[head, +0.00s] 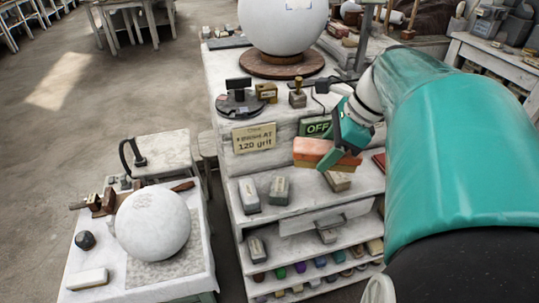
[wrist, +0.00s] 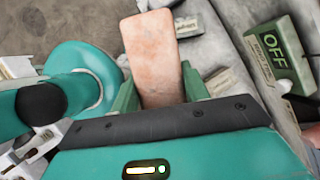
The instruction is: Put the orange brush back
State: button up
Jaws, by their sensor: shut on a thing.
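My gripper (head: 338,147) is shut on the orange brush (head: 314,152), a block with an orange upper part and a paler lower part. In the head view it is held in front of the white shelf unit (head: 234,205), just below the green OFF sign. In the wrist view the brush (wrist: 150,50) shows its dusty orange face between the two green fingers of my gripper (wrist: 158,92). Part of the brush is hidden by the fingers.
Grey and tan blocks, such as a grey one (head: 279,190), lie on the shelves. A sign reading "120 grit" (head: 254,137) and the OFF box (head: 315,127) are near the brush. A large sphere (head: 283,22) stands on top; another sphere (head: 152,225) is on the left table.

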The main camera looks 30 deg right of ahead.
jog(key=shift+s+a+f, duration=0.2)
jog(key=shift+s+a, duration=0.45)
jog(key=shift+s+f+g, duration=0.15)
jog(key=shift+s+g, duration=0.15)
jog(key=shift+s, duration=0.05)
jog(key=shift+w+d+f, duration=1.15)
jog(key=shift+w+f, duration=0.85)
jog(key=shift+f, duration=0.2)
jog(key=shift+w+d+f, duration=1.15)
jog(key=shift+w+f, duration=0.9)
jog(key=shift+f, duration=0.15)
jog(key=shift+w+d+f, duration=1.15)
jog(key=shift+w+f, duration=0.85)
jog(key=shift+f, duration=0.2)
jog(key=shift+f, duration=0.4)
jog(key=shift+f, duration=0.2)
